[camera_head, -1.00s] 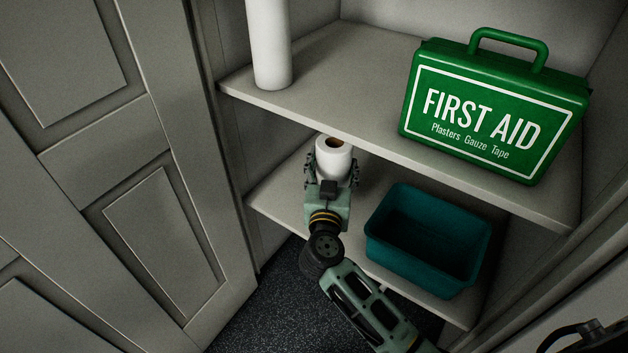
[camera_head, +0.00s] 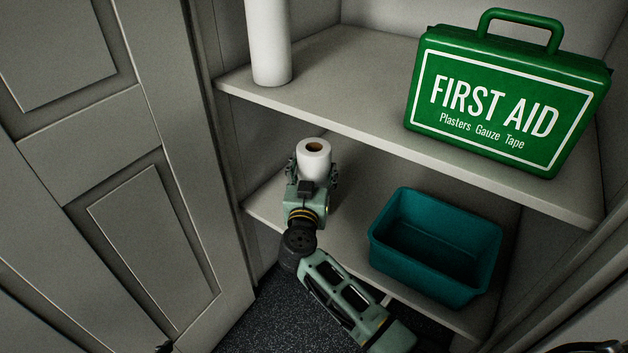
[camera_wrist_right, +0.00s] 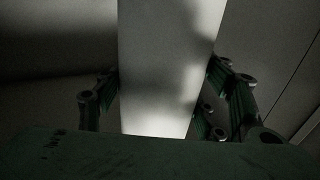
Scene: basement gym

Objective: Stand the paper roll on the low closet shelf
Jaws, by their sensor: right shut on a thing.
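The white paper roll (camera_head: 314,149) is upright, its brown core hole facing up. My right gripper (camera_head: 316,171) is shut on it from the near side; its fingers flank the roll in the right wrist view (camera_wrist_right: 165,85). The roll is over the left part of the low closet shelf (camera_head: 345,225), beneath the front edge of the upper shelf in the picture. Its lower end is hidden by the gripper in the head view, so I cannot tell whether it touches the shelf.
A teal bin (camera_head: 440,275) stands on the low shelf to the right. The upper shelf (camera_head: 350,95) holds a green first aid box (camera_head: 500,100) and a white cylinder (camera_head: 268,45). A panelled door (camera_head: 70,155) is at the left. Low shelf space between roll and bin is free.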

